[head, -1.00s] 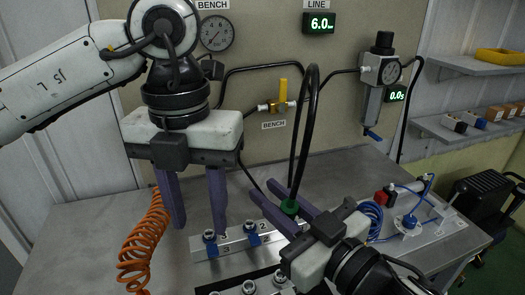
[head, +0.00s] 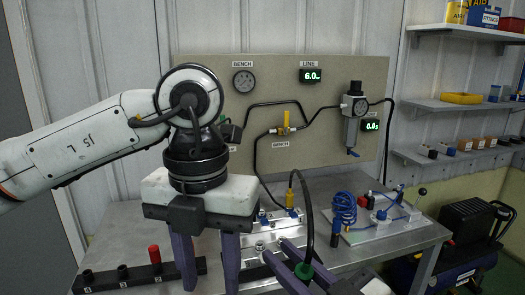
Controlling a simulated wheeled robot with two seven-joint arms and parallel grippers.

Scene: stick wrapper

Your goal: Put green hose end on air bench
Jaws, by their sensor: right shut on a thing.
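The green hose end (head: 303,271) is a green collar on a short black hose (head: 309,215) at the lower middle of the head view. My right gripper (head: 275,249) comes in from the bottom and is shut on it, with purple fingers on either side of the collar. The hose arcs up and over to a yellow end (head: 290,198) near the silver port block (head: 295,222). My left gripper (head: 208,264) points down with its fingers wide apart and nothing visible between them, left of the silver block. The underside of the green end is hidden.
A black rack (head: 140,276) with black caps and a red one lies at lower left. A blue coiled hose (head: 343,208) and a plate with fittings stand on the metal table's (head: 345,184) right side. A back panel (head: 220,105) carries gauges, a yellow-handled valve and a regulator.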

